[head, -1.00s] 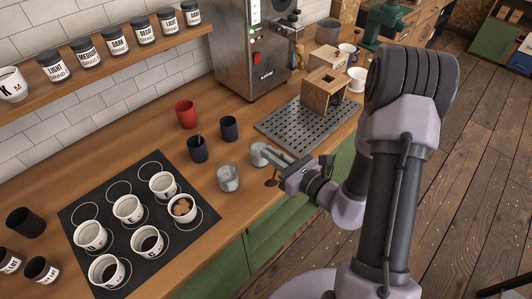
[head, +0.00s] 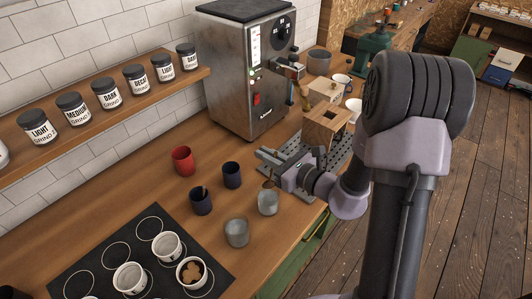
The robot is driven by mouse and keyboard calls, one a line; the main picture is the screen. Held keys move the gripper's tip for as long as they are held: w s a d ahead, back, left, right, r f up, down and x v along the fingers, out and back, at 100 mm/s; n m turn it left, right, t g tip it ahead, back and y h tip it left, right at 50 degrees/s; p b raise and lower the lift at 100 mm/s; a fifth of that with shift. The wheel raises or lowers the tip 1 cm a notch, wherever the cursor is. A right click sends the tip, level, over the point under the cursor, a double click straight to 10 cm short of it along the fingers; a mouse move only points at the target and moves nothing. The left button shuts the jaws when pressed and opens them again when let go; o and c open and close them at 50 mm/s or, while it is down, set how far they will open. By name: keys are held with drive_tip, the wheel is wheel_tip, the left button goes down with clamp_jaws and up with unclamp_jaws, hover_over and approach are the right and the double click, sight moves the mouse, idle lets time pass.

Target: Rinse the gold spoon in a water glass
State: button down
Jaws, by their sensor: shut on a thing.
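My gripper (head: 270,164) is shut on the spoon (head: 268,183), which looks dull gold-brown. The spoon's lower end hangs below the jaws, at the far rim of the right-hand water glass (head: 268,204). I cannot tell whether the spoon is inside that glass or just above or behind it. A second, similar glass (head: 236,233) stands to its left and nearer. Both glasses are upright and greyish; their water level is not clear. The upper part of the spoon is hidden by the jaws.
Two dark blue cups stand left of the glasses; one (head: 201,201) holds a thin handle. A red cup (head: 182,160) is behind. A black mat (head: 85,270) with white bowls lies front left. A metal grate (head: 325,160) with a wooden box (head: 326,127) lies right of my gripper.

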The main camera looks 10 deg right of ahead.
wheel_tip(320, 180, down, 9)
drive_tip(key=b, duration=0.7)
drive_tip(key=shift+r, duration=0.2)
drive_tip(key=shift+r, duration=0.35)
drive_tip(key=shift+f, duration=0.15)
drive_tip(key=shift+f+b, duration=0.3)
drive_tip(key=shift+r+p, duration=0.3)
drive_tip(key=shift+r, duration=0.15)
drive_tip(key=shift+f, duration=0.1)
